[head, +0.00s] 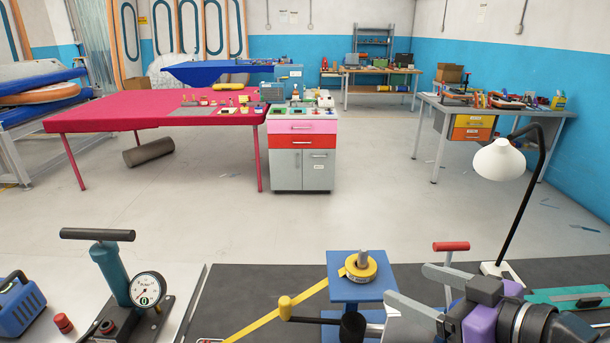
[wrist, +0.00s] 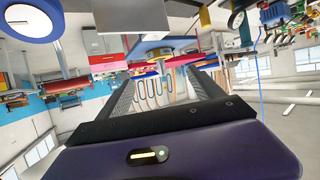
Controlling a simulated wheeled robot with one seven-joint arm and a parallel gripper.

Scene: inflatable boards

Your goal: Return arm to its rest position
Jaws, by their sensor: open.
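My gripper (head: 407,283) is at the lower right of the head view, low over the dark bench top. Its two grey fingers are spread apart and point left, with nothing between them. The gripper also shows in the wrist view (wrist: 160,80), where the gap between its dark ribbed fingers is empty. Part of my purple and black wrist is at the bottom right of the head view. The rest of my arm is out of view or hidden.
A red-handled tool (head: 450,247) and a black lamp (head: 527,190) stand close behind. A pump (head: 112,272) is at left. Open floor (head: 380,215) lies beyond the bench.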

